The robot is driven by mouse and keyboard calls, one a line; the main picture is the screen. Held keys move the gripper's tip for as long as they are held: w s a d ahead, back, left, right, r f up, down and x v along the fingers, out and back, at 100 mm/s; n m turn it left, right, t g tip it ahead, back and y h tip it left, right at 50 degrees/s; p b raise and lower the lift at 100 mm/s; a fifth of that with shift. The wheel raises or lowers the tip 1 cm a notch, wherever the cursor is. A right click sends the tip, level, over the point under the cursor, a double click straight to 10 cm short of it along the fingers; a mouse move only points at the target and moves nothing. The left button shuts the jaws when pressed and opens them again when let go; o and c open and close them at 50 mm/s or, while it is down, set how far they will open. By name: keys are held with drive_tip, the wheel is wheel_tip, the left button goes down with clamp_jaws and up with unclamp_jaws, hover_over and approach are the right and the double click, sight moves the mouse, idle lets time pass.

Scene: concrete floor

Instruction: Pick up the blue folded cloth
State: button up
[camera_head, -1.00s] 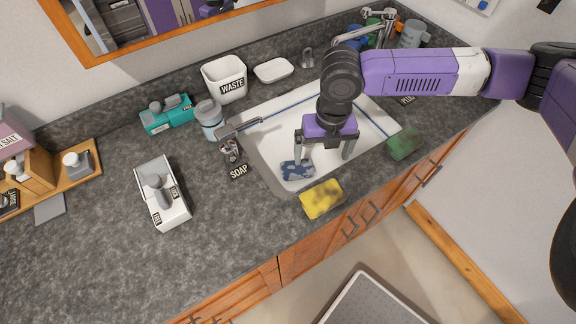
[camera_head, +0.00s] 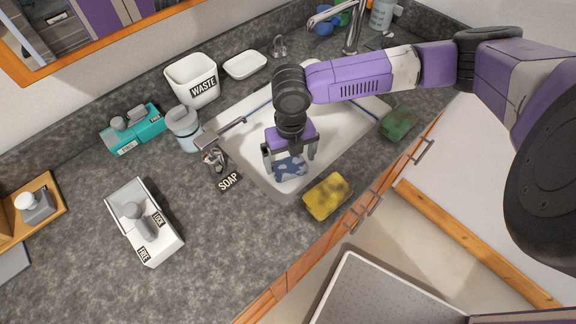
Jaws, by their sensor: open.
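The blue patterned folded cloth (camera_head: 290,168) is in the white sink (camera_head: 345,140), near its front left end. My gripper (camera_head: 288,166) is directly above the cloth in the picture, pointing down, its two fingers apart on either side of it. The upper part of the cloth is hidden by the gripper body. I cannot tell whether the fingers touch the cloth.
A yellow sponge (camera_head: 327,196) lies on the counter at the sink's front edge, and a green sponge (camera_head: 399,122) lies to its right. A white waste bin (camera_head: 191,80), a soap dish (camera_head: 245,65) and a faucet (camera_head: 350,25) stand behind.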

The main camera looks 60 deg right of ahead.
sight(290, 167)
drive_tip(key=shift+f, duration=1.55)
drive_tip(key=shift+c, duration=0.2)
drive_tip(key=c, duration=1.3)
drive_tip(key=shift+r, duration=0.15)
wheel_tip(290, 167, up, 20)
drive_tip(key=shift+f+b, duration=0.1)
drive_tip(key=shift+b, duration=0.25)
